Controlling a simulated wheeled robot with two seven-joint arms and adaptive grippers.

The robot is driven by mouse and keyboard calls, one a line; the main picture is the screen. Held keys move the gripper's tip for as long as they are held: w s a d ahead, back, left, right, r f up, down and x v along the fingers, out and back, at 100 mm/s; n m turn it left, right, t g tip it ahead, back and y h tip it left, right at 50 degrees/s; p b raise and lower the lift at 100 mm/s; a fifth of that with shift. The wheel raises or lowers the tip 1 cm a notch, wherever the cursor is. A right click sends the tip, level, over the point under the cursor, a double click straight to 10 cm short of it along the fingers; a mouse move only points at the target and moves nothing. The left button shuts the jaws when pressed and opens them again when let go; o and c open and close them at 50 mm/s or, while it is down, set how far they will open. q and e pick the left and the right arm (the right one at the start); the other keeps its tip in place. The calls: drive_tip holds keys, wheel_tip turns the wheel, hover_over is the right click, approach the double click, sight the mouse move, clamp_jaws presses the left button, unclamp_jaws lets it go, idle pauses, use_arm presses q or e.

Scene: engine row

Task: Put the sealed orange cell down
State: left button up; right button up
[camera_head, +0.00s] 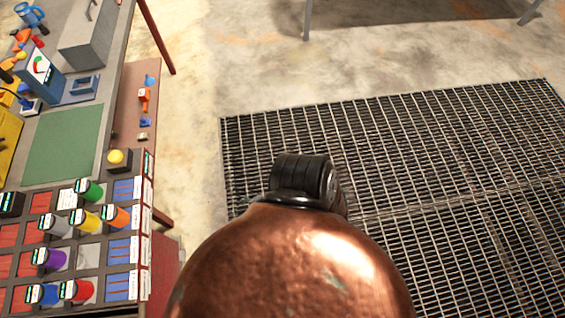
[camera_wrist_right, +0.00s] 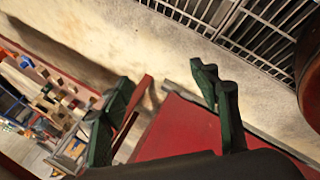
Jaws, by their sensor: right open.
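The orange cell (camera_head: 116,217) stands in a dark gridded rack (camera_head: 104,252) at the lower left of the head view, just right of a yellow cell (camera_head: 85,220). No gripper touches it there. My right gripper (camera_wrist_right: 165,115) shows in the right wrist view with its two green fingers wide apart and nothing between them. Behind the fingers are a red panel and the concrete floor, and the orange cell cannot be made out there. My left gripper is not in view.
Green (camera_head: 90,190), purple (camera_head: 48,258), blue (camera_head: 42,293) and red (camera_head: 76,291) cells stand in the rack nearby. A yellow-topped black block (camera_head: 118,160) sits behind it. A green mat (camera_head: 65,145) lies farther back. A metal floor grating (camera_head: 420,150) lies right of the bench.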

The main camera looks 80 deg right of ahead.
drive_tip(key=s+a+f+m+g, duration=0.2)
drive_tip(key=s+f+m, duration=0.1)
drive_tip(key=s, duration=0.6)
drive_tip(key=s+a+f+m+g, duration=0.2)
drive_tip(key=s+f+m, duration=0.1)
drive_tip(key=s, duration=0.6)
drive_tip(key=s+a+f+m+g, duration=0.2)
drive_tip(key=s+f, duration=0.3)
drive_tip(key=s, duration=0.4)
drive_tip(key=shift+a+f+m, duration=0.3)
drive_tip(key=shift+a+m, duration=0.15)
drive_tip(key=shift+m, duration=0.45)
drive_tip(key=shift+c, duration=0.4)
